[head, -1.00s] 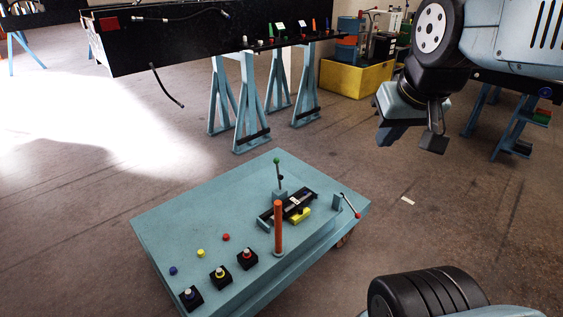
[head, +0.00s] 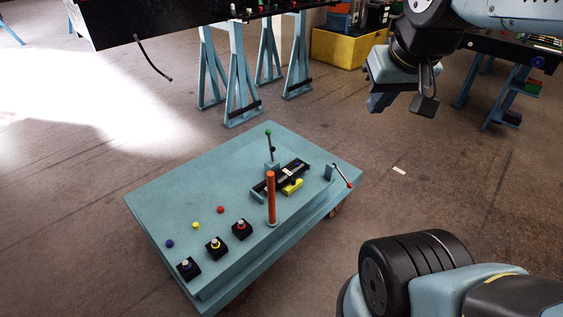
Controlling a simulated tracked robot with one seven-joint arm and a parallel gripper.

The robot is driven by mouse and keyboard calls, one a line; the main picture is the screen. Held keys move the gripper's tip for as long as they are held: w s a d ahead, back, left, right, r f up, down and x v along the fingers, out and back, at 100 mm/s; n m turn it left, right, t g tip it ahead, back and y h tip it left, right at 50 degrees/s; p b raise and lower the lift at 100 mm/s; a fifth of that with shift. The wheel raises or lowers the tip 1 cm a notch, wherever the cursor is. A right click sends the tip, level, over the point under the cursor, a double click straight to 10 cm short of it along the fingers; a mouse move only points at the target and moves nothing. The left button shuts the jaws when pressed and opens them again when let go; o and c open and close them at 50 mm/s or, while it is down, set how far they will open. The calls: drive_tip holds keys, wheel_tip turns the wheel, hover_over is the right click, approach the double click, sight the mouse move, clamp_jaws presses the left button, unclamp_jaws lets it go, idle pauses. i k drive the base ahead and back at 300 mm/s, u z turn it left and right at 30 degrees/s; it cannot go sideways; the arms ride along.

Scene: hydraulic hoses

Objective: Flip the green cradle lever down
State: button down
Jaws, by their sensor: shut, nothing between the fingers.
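The green cradle lever is a thin dark rod with a green ball tip (head: 268,133). It stands nearly upright on a small blue block (head: 272,167) at the far side of the blue cart top (head: 180,195). A black cradle (head: 280,180) with a yellow block (head: 293,187) lies just in front of it. My gripper (head: 400,104) is in the upper right of the head view, above the floor, to the right of the cart and well apart from the lever. Its fingers point down and it holds nothing.
An orange post (head: 271,200) rises in front of the cradle. A red-tipped lever (head: 342,177) leans out at the cart's right edge. Black-based buttons (head: 216,247) and coloured caps (head: 220,209) sit at the left front. Trestles (head: 235,80) and a yellow bin (head: 338,48) stand behind.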

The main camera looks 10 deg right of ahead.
sight(269, 132)
drive_tip(key=u, duration=0.05)
drive_tip(key=k, duration=0.65)
drive_tip(key=z, duration=0.4)
drive_tip(key=i, duration=1.55)
drive_tip(key=u, duration=0.45)
